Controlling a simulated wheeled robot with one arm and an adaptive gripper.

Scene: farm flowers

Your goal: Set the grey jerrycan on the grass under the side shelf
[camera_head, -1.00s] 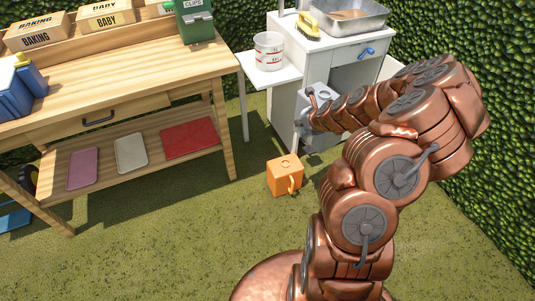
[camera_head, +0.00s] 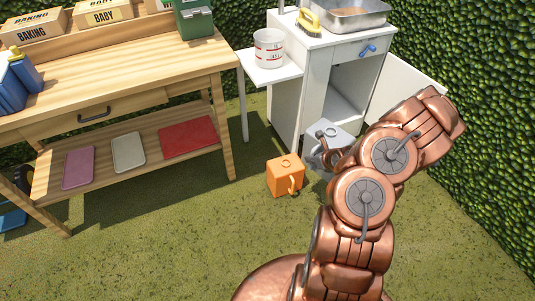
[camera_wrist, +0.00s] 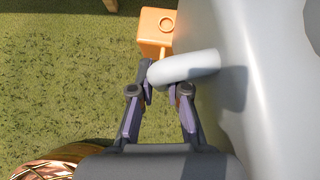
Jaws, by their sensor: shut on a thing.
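The grey jerrycan (camera_head: 328,133) is in front of the white cabinet, partly hidden by my arm in the head view. In the wrist view its large pale body (camera_wrist: 245,75) fills the right side. My gripper (camera_wrist: 163,88) is shut on the jerrycan's handle (camera_wrist: 185,67). Whether the jerrycan touches the grass I cannot tell. The side shelf (camera_head: 270,73) is a white board on the cabinet's left side, with a white pot on it. The grass (camera_head: 255,160) under it shows between the bench and the cabinet.
An orange jerrycan (camera_head: 285,176) stands on the grass in front of the side shelf; it also shows in the wrist view (camera_wrist: 155,33). The white cabinet (camera_head: 345,90) has its door (camera_head: 405,85) open to the right. A wooden bench (camera_head: 130,95) stands at the left.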

